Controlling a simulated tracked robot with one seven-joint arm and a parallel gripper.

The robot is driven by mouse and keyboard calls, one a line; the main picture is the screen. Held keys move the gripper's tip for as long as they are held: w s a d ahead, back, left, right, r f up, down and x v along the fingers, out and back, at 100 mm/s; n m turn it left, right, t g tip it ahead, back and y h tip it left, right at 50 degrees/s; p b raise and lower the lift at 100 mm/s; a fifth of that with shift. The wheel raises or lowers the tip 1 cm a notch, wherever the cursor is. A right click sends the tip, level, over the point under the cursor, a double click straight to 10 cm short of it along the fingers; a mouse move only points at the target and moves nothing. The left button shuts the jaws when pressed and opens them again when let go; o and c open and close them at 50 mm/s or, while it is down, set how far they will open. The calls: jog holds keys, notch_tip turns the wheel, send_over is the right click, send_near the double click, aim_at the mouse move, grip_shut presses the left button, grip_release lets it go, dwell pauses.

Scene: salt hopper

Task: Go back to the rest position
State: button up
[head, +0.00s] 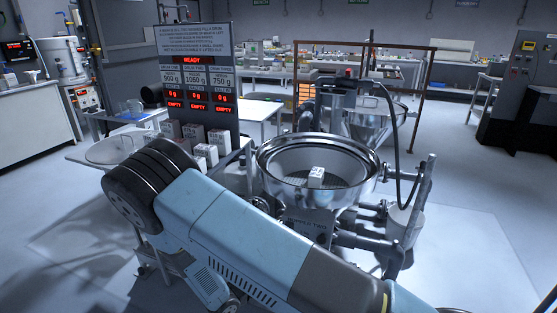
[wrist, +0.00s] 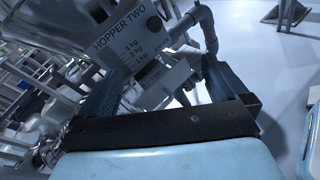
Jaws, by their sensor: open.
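My gripper (wrist: 160,80) shows in the wrist view with its two dark fingers spread apart and no object between them. It hangs in front of the grey body of hopper two (wrist: 125,42), whose label and kg marks read tilted. In the head view hopper two (head: 268,160) is a round steel bowl with a wide rim, and a white block (head: 316,177) sits on the grate inside it. My blue arm crosses the foreground of the head view and hides part of the hopper's lower left. My gripper is not visible in the head view.
A display board (head: 195,62) reads READY, with three lower readouts marked EMPTY. Several white blocks (head: 206,152) stand below it, beside a round pan (head: 112,150). Floor is open at far right.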

jog(key=s+d+r+m+g+y, duration=0.15)
jog(key=d+r+m+g, duration=0.5)
jog(key=r, duration=0.65)
jog(key=d+r+m+g+y, duration=0.35)
jog(key=d+r+m, duration=0.45)
jog(key=r, duration=0.6)
jog(key=s+d+r+m+t+y, duration=0.2)
jog(key=s+d+r+m+y, duration=0.1)
jog(key=s+r, duration=0.5)
jog(key=s+d+r+m+t+y, duration=0.2)
jog(key=s+d+r+m, duration=0.3)
jog(key=s+r, duration=0.3)
notch_tip(320, 180, up, 3)
jog(key=shift+s+d+r+t+y, duration=0.15)
jog(key=shift+d+t+y, duration=0.25)
jog(key=shift+d+y, duration=0.45)
